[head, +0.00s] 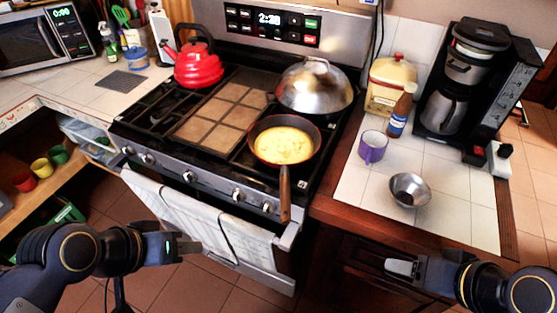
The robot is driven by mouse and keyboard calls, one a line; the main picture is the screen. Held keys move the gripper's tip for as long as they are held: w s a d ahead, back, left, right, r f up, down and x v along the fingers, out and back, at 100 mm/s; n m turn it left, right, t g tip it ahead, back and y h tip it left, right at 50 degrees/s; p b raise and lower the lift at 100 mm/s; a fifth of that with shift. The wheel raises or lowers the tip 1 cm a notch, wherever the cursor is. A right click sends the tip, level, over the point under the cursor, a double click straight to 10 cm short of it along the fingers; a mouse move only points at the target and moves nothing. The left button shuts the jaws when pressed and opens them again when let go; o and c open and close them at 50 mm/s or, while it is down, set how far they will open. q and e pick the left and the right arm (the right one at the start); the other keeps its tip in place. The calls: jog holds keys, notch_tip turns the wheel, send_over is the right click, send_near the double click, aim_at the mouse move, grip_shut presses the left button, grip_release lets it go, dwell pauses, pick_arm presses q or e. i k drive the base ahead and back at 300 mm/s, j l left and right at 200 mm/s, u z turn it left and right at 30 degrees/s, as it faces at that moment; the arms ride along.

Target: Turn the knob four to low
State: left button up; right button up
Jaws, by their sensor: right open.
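The stove's front panel carries a row of several silver knobs. Counted from the left, knob four (238,195) is on the right part of the panel, left of the last knob (267,207). Its pointer setting is too small to read. My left gripper (190,247) is in front of the stove, lower left of knob four and apart from it. Its fingers overlap in this view, so its opening is unclear. My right gripper (402,267) is open and empty in front of the right counter, away from the knobs.
A towel (190,215) hangs on the oven door below. A red kettle (198,68) and a domed lid (315,88) stand on the stove.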

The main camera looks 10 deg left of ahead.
aim_at(268, 207)
jog(key=k+j, duration=0.1)
jog(key=j, duration=0.35)
jog(key=k+j+z, duration=0.1)
jog(key=j, duration=0.4)
jog(key=k+j, duration=0.15)
jog(key=j, duration=0.3)
